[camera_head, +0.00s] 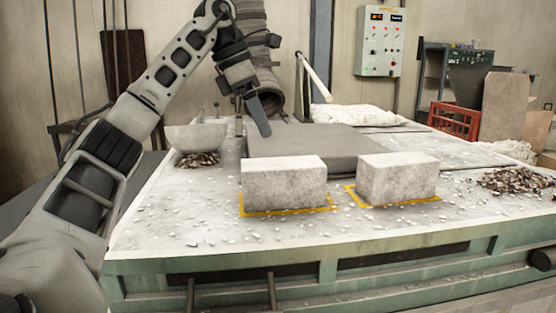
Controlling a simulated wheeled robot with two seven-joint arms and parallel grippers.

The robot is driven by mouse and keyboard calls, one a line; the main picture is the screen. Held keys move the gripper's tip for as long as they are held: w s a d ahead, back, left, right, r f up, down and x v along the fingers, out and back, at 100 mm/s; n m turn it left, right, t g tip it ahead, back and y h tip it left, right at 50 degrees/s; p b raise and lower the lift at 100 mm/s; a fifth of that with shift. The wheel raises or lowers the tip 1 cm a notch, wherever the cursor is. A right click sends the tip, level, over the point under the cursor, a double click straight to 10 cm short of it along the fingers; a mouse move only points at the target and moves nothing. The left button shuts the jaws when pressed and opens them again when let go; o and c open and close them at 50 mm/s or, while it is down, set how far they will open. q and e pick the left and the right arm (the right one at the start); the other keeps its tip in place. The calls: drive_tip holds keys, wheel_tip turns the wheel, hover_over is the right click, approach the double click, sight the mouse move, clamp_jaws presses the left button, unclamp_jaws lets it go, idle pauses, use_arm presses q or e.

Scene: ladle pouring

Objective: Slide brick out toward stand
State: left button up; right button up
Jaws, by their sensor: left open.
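Two pale grey bricks stand on the table, the left brick (283,187) and the right brick (398,181). Each sits on a yellow outlined mark, and the two are apart. My left gripper (256,108) points down above the flat grey slab (350,143), behind and above the left brick. It is open, with nothing visible between its fingers and no contact with either brick. A pale bowl (194,138) sits at the table's left back. I cannot tell which thing is the stand. My right gripper is out of view.
The table (210,232) is strewn with white chips. Dark rubble piles lie below the bowl (197,160) and at the right (515,181). A red crate (454,121) and a control box (380,42) are behind. The table's front strip is free of large objects.

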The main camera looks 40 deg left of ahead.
sight(286, 175)
use_arm(q)
drive_tip(key=x, duration=1.3)
drive_tip(key=shift+w+f+b, duration=0.15)
drive_tip(key=shift+f+b, duration=0.15)
drive_tip(key=shift+f, duration=0.05)
